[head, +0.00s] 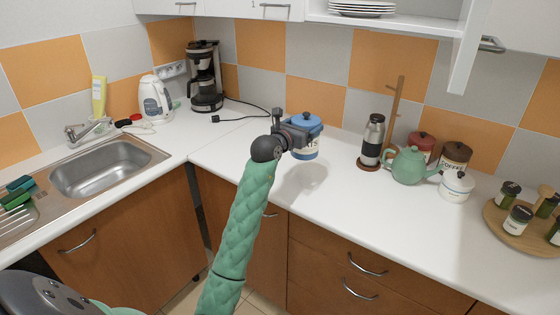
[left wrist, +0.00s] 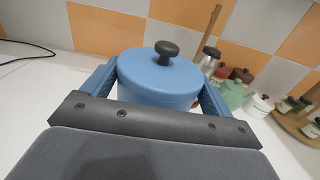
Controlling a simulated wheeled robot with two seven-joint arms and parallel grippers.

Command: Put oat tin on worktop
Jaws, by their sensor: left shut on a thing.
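In the left wrist view, the blue lid (left wrist: 160,78) sits between the two blue fingers. The tin is upright over the white worktop (head: 240,150). A soft shadow lies on the worktop below it, and I cannot tell for certain whether its base touches. My right gripper is not in view.
To the right stand a steel flask (head: 373,138), a wooden stand (head: 394,115), a green teapot (head: 408,166), several canisters and a round tray (head: 520,230) of jars. A coffee maker (head: 204,78) and kettle (head: 154,98) are at the back left. Worktop around the tin is clear.

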